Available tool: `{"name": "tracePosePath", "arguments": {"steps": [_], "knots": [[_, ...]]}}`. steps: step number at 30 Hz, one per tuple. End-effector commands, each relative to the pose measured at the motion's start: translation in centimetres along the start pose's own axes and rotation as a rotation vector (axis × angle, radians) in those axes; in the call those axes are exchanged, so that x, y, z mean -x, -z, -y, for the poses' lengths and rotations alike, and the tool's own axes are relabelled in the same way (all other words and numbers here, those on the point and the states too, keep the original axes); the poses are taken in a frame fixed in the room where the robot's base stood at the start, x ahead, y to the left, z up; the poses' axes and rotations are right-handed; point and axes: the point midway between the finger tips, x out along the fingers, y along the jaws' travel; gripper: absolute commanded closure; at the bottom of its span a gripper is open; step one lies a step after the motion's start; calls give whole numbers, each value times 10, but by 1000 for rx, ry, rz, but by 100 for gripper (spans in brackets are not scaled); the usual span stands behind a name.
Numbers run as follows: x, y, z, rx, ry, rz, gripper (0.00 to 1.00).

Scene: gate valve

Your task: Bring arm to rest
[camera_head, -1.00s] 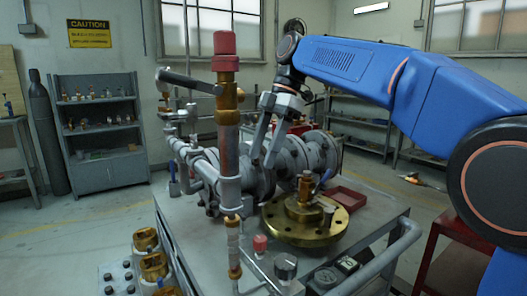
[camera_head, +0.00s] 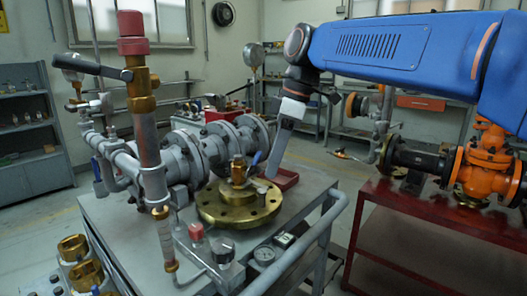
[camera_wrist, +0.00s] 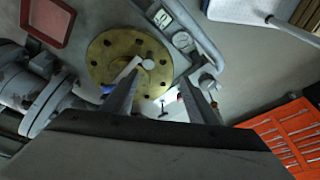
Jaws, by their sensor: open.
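My blue arm reaches in from the right in the head view. My gripper (camera_head: 272,172) hangs from its end, pointing down above the right side of the grey cart (camera_head: 300,205). In the wrist view its two fingers (camera_wrist: 160,84) are apart with nothing held between them. A round brass flange (camera_head: 240,203) lies on the cart, left of and below the gripper; it also shows in the wrist view (camera_wrist: 105,66). An orange gate valve (camera_head: 486,158) stands on a red table at the right, partly behind my arm.
A grey flanged pipe (camera_head: 185,165) and an upright pipe with a red cap (camera_head: 131,24) stand on the cart. The cart's handle rail (camera_head: 318,235) runs along its right side. The red table (camera_head: 400,215) stands right of the cart, with floor between them.

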Motion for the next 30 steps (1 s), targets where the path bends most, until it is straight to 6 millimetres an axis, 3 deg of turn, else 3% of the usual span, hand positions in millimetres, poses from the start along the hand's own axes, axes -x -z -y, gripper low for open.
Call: {"name": "tracePosePath", "arguments": {"steps": [1,8,18,24,30], "knots": [[0,-21,6,-69,-26,3,47],[-16,-105,34,-387,-137,6,47],[-61,-219,91,-837,-305,-19,47],[-100,-278,130,-1086,-405,-53,47],[-138,-322,163,-1287,-487,-93,47]]}}
